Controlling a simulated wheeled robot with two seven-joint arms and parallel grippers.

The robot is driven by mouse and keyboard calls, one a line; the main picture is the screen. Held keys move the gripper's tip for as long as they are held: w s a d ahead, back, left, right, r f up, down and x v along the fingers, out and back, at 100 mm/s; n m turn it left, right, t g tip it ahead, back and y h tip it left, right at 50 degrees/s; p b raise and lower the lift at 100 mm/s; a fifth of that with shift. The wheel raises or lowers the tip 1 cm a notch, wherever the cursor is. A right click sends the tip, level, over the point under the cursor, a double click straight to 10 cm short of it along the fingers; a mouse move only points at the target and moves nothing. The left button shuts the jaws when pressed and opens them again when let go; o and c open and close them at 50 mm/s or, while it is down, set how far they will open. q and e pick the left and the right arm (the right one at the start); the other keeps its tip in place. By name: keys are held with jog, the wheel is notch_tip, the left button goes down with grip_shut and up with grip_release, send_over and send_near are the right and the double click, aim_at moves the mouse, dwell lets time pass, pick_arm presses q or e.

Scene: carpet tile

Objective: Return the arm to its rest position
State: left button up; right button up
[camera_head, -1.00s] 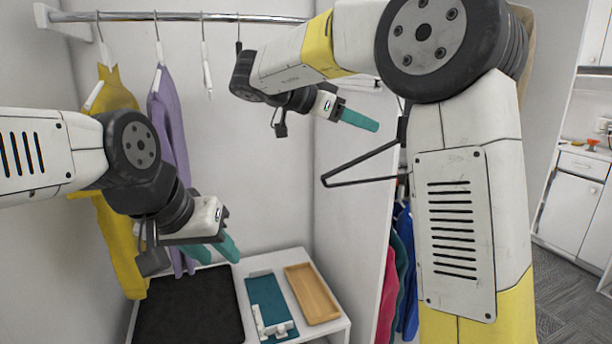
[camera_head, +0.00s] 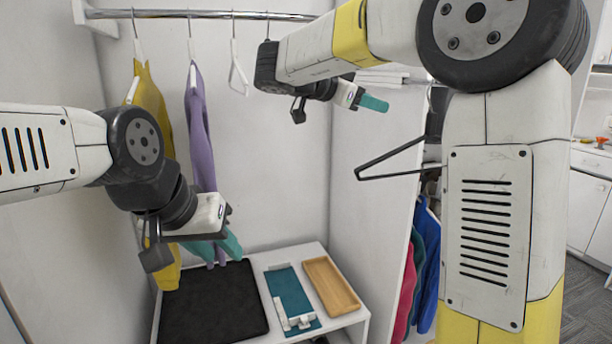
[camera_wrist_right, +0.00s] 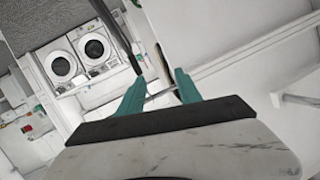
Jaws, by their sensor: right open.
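My right arm reaches in from the right in the head view, folded high across the closet. Its gripper (camera_head: 374,104) is up near the closet's right wall. In the right wrist view its two teal fingers (camera_wrist_right: 160,88) are spread apart with nothing between them. My left arm comes in from the left. Its gripper (camera_head: 218,247) points down and right, above the back of the low white table, its teal fingers apart and seemingly empty. The left gripper's fingers are partly hidden by its own wrist.
A yellow garment (camera_head: 153,110) and a purple one (camera_head: 199,125) hang from the rail (camera_head: 180,14), beside an empty white hanger (camera_head: 237,70). A black hanger (camera_head: 385,163) sticks out at right. The white table (camera_head: 352,318) holds a black mat (camera_head: 210,308), teal board (camera_head: 287,287) and wooden tray (camera_head: 331,286).

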notch_tip(320, 180, up, 9)
jog(key=w+a+n+t+y, duration=0.1)
jog(key=w+n+t+y, duration=0.2)
jog(key=n+t+y, duration=0.55)
jog(key=s+a+f+n+y, duration=0.4)
jog(key=s+a+f+y, duration=0.15)
jog(key=s+y, duration=0.2)
jog(key=s+d+f+g, duration=0.2)
jog(key=s+f+g, duration=0.1)
jog(key=s+f, duration=0.4)
jog(key=s+d+f+n+g+h, duration=0.1)
jog(key=s+d+f+g, duration=0.1)
jog(key=s+f+g, duration=0.2)
jog(key=s+d+f+n+g, duration=0.1)
jog(key=s+d+f+g, duration=0.1)
jog(key=s+f, duration=0.9)
notch_tip(320, 180, down, 2)
jog(key=shift+d+f+g+h, duration=0.1)
jog(key=shift+d+g+h, duration=0.15)
jog(key=shift+g, duration=0.5)
